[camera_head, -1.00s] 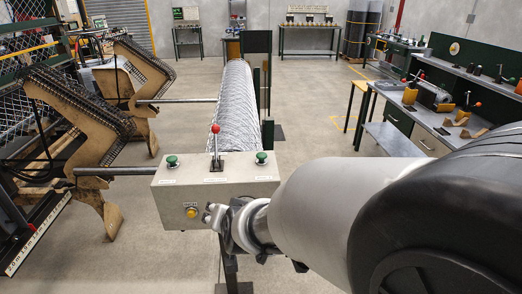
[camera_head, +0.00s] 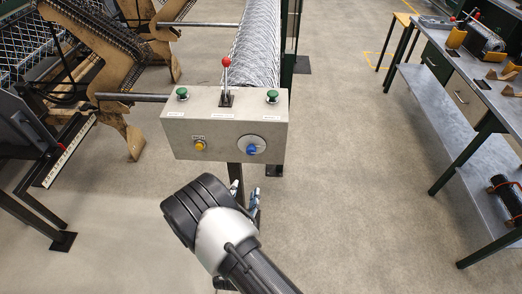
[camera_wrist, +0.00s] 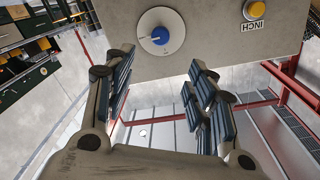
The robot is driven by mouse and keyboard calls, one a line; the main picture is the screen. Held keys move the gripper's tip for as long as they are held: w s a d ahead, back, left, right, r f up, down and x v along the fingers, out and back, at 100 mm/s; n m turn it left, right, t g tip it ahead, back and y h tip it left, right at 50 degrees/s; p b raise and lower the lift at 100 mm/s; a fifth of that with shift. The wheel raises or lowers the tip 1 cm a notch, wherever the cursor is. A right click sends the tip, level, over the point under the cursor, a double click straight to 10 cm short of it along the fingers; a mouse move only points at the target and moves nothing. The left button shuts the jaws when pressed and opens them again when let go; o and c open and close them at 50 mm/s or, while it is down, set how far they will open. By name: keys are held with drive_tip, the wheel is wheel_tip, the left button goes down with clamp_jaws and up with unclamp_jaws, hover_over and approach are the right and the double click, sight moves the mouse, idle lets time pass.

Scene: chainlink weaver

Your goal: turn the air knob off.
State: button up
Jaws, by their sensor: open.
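The blue air knob (camera_head: 251,149) sits on a round white dial on the front of a beige control box (camera_head: 185,139). In the wrist view the knob (camera_wrist: 161,35) is at the top centre, just beyond my fingertips. My gripper (camera_head: 245,188) is below the box face in the head view, with its fingertips apart. In the wrist view my gripper (camera_wrist: 162,62) shows open and empty, its blue-padded fingers on either side below the knob. It appears not to touch the knob. The dial's markings are too small to read.
A yellow button (camera_head: 200,145) is left of the knob; the wrist view shows it marked INCH. Two green buttons and a red-knobbed lever (camera_head: 226,75) stand on top of the box. A mesh roll (camera_head: 258,45) lies behind. A workbench (camera_head: 460,75) is at right; floor between is clear.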

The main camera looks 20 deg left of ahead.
sight(251, 152)
drive_tip(key=w+a+b, duration=0.1)
drive_tip(key=w, duration=0.4)
drive_tip(key=w+a+b, duration=0.1)
drive_tip(key=w, duration=0.5)
drive_tip(key=w+a+b, duration=0.1)
drive_tip(key=w, duration=0.5)
drive_tip(key=shift+a+b, duration=0.15)
drive_tip(key=shift+b, duration=0.15)
drive_tip(key=shift+c, duration=0.5)
drive_tip(key=c, duration=1)
